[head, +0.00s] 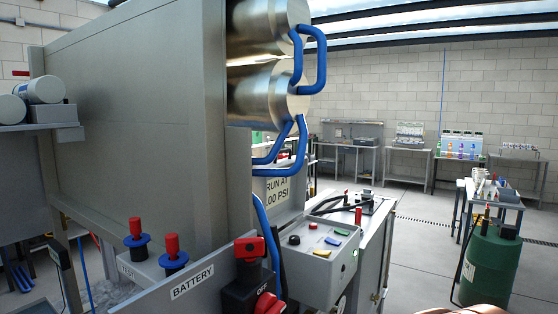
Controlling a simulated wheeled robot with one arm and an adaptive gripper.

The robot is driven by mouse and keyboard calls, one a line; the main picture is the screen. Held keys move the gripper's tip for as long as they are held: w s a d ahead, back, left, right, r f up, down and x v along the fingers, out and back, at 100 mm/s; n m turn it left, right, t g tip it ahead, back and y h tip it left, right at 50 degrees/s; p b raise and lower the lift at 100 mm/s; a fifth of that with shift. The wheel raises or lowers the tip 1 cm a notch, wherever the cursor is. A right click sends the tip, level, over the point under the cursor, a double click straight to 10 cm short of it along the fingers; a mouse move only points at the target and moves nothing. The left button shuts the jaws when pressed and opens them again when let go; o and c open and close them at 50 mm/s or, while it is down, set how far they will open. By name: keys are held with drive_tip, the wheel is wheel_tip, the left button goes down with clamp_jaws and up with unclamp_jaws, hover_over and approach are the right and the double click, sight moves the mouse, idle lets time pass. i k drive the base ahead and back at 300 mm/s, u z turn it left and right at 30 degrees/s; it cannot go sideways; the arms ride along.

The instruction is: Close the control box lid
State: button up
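The control box (320,262) is a grey box right of centre. Its sloped face carries a black knob, a red button and green, yellow and blue controls. A small green light glows on its right side. I cannot clearly tell which part is its lid, or whether a lid stands open. My gripper is not in view.
A steel cabinet (140,130) with metal cylinders (262,90) and blue hoses (318,62) fills the left. Red and black battery switches (248,265) stand left of the box. A green drum (490,265) stands at right. Open floor (420,240) lies between.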

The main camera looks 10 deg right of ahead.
sight(284, 199)
drive_tip(key=u, duration=1.95)
drive_tip(key=k, duration=1.1)
drive_tip(key=z, duration=0.9)
